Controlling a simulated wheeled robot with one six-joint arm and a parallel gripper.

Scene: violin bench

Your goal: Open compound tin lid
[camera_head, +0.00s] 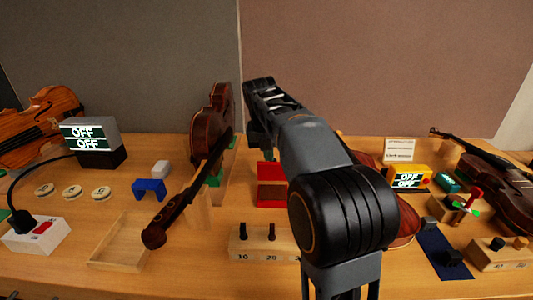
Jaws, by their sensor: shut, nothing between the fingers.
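A red box-shaped thing (271,193) stands on the bench just left of my arm, near the middle. It may be the compound tin, but no label can be read. A flatter red surface shows at its top, and my arm hides its right side. I cannot tell how its lid stands. My gripper (258,143) is at the far end of my arm, above and behind the red box in the picture. It is shut and empty, its fingertips mostly hidden, and no contact with the box shows.
A violin (211,120) stands upright left of my gripper, its neck reaching forward. A numbered wooden block (262,244) with dark pegs is in front of the red box. A shallow wooden tray (121,243) lies front left.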

